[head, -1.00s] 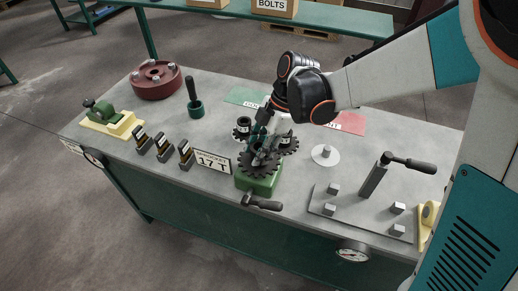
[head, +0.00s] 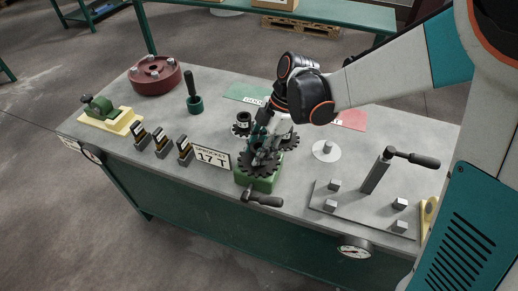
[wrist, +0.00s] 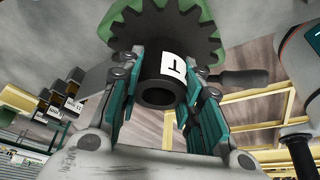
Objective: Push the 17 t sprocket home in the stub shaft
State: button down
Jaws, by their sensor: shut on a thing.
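A dark toothed sprocket (head: 243,171) sits flat at the top of a green block (head: 262,185) near the bench's front edge. In the wrist view its toothed disc (wrist: 150,30) is at the top, and its black hub with a white label marked T (wrist: 172,68) points toward the camera. My gripper (head: 262,156) is above the block, and its two teal-padded fingers (wrist: 160,95) are shut on either side of the hub. The stub shaft is hidden under the sprocket, so I cannot tell how deep the sprocket sits.
Other sprockets stand close behind, left (head: 241,128) and right (head: 289,142). A sign reading 17 T (head: 211,157) is left of the block, and a dark-handled lever (head: 262,200) juts out in front.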

jog(key=shift+f, duration=0.15)
jog(key=c, duration=1.1)
grip_release()
jog(key=shift+o, duration=0.2)
jog(key=v, duration=1.2)
jog(key=shift+s+a, duration=0.1)
jog(key=shift+s, duration=0.05)
